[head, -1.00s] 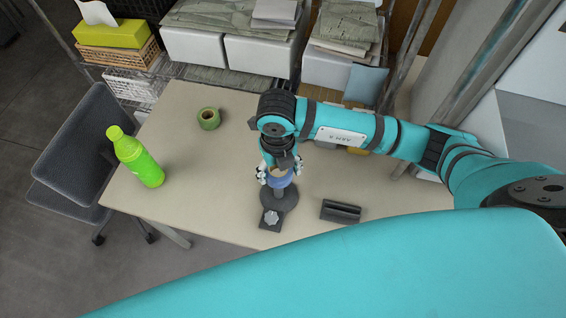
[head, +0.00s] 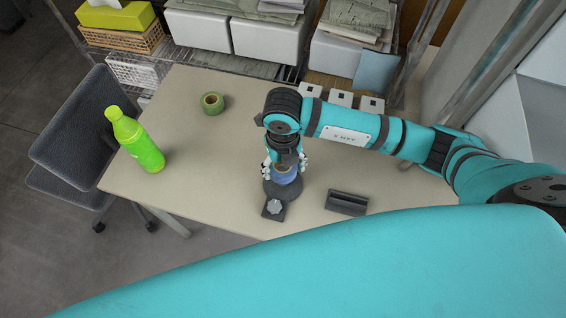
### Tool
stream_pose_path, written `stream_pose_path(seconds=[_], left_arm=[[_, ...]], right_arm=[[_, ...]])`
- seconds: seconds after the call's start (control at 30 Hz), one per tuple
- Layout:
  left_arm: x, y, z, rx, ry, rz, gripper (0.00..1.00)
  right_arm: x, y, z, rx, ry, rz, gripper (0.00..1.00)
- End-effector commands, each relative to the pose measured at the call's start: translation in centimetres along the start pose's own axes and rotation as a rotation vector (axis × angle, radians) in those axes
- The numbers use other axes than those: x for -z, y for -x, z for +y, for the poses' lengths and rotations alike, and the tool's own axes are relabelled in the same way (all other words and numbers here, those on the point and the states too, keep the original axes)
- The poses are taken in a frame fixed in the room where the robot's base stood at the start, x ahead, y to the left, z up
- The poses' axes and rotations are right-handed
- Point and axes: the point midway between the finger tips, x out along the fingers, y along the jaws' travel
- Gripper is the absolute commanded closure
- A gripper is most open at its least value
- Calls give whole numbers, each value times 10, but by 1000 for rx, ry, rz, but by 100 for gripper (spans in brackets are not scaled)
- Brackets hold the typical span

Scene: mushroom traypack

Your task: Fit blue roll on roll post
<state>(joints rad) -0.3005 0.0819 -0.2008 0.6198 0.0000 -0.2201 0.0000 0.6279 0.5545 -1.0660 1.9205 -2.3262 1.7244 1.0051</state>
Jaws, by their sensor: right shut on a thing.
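The blue roll (head: 287,178) is between the fingers of my right gripper (head: 285,169), which is shut on it from above. The roll sits right over the dark grey roll post stand (head: 283,192), close to its round base. The post itself is hidden by the roll and gripper, so I cannot tell how far the roll is around it. A small plate with a light grey knob (head: 273,207) sticks out at the stand's front. My left gripper is not in view.
A green tape roll (head: 212,103) lies at the table's back left. A green bottle (head: 136,142) stands at the left edge. A dark grey block (head: 346,202) lies right of the stand. Several white boxes line the table's back right. The table's left middle is clear.

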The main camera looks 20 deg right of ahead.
Motion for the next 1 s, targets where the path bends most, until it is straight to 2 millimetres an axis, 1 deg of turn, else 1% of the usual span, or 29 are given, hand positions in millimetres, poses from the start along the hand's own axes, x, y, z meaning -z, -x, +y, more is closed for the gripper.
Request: stream_pose_path(seconds=[0.03, 0.1, 1.0], left_arm=[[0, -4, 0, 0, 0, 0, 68], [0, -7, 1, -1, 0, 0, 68], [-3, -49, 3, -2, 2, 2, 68]], right_arm=[[0, -6, 0, 0, 0, 1, 66], [0, -10, 0, 0, 1, 1, 66], [0, -63, 0, 0, 0, 0, 66]])
